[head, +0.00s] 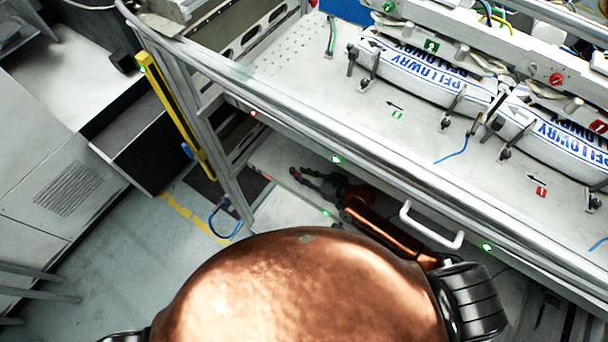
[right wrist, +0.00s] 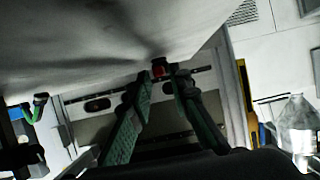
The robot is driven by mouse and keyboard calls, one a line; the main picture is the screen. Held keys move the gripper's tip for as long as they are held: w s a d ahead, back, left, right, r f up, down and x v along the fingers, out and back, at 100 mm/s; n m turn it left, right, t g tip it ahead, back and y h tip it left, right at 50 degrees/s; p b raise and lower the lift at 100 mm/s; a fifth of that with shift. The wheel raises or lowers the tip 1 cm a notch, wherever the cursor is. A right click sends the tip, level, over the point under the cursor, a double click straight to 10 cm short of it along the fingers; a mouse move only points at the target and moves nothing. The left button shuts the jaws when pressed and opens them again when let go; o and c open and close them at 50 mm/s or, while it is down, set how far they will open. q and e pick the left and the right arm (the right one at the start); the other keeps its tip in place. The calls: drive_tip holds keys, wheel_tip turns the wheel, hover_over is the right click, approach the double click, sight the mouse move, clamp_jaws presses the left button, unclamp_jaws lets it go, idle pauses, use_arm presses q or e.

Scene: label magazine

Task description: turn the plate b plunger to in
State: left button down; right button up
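Two white label packs with blue lettering, one at the middle (head: 420,75) and one at the right (head: 555,135), stand on the grey bench top. A red round knob (head: 556,78) and a green knob (head: 388,6) sit on the rail behind them. Small dark upright pins (head: 446,121) stand along the front. I cannot tell which part is the plate b plunger. My right gripper (head: 297,176) is below the bench's front edge, apart from these parts. In the right wrist view its two green-padded fingers (right wrist: 160,82) are apart and empty. My left gripper is not in view.
A metal rail (head: 330,133) runs along the bench front above my right arm. A white handle (head: 432,226) is near that arm. A yellow post (head: 176,115) stands left. In the right wrist view, a pale surface (right wrist: 90,45) hangs close over the fingers, with a small red part (right wrist: 158,68) beyond.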

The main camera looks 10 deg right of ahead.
drive_tip(key=shift+o, duration=0.7)
drive_tip(key=shift+s+d, duration=0.1)
drive_tip(key=v, duration=1.1)
drive_tip(key=shift+s+d+r, duration=0.15)
drive_tip(key=shift+s+r, duration=0.05)
drive_tip(key=shift+r, duration=0.05)
drive_tip(key=shift+s, duration=0.1)
